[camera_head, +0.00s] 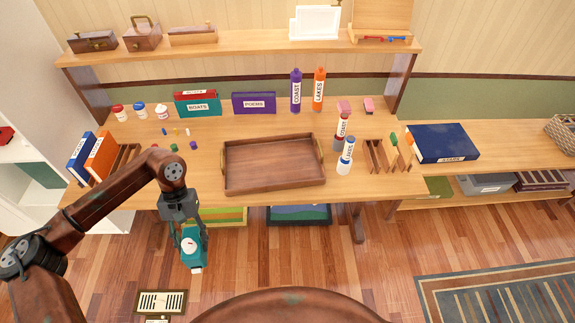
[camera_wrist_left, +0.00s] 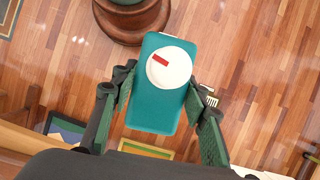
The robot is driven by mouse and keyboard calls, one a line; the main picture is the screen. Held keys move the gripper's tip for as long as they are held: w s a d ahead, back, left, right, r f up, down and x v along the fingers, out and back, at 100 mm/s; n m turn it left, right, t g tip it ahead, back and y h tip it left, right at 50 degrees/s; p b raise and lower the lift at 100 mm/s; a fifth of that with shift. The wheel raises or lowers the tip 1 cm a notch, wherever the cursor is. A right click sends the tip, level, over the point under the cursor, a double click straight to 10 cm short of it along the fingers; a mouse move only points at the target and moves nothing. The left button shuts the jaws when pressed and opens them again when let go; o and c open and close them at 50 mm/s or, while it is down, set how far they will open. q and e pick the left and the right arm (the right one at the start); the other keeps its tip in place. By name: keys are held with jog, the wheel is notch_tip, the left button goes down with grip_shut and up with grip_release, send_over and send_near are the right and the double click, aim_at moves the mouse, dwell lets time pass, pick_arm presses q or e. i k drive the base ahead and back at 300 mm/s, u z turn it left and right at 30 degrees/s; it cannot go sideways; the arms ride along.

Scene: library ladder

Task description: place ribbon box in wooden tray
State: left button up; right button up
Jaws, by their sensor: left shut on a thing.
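The ribbon box (camera_head: 194,262) is a teal box with a white round disc on one face. My left gripper (camera_head: 190,230) is shut on it and holds it in the air in front of the desk's front edge, over the floor. In the left wrist view the ribbon box (camera_wrist_left: 155,105) sits between the two fingers of my left gripper (camera_wrist_left: 158,88), and a small red mark shows on its disc. The wooden tray (camera_head: 273,165) lies empty on the desk, to the right of and behind the gripper. My right gripper is not in view.
White and dark bottles (camera_head: 344,160) stand just right of the tray. Small colored pieces (camera_head: 174,147) lie to its left. Blue and orange binders (camera_head: 100,154) stand at the desk's left end. Two taller bottles (camera_head: 295,90) stand behind the tray, below the upper shelf (camera_head: 240,47).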

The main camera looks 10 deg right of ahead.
aim_at(254, 167)
jog(key=z, duration=0.85)
jog(key=i, duration=1.65)
jog(key=u, duration=0.9)
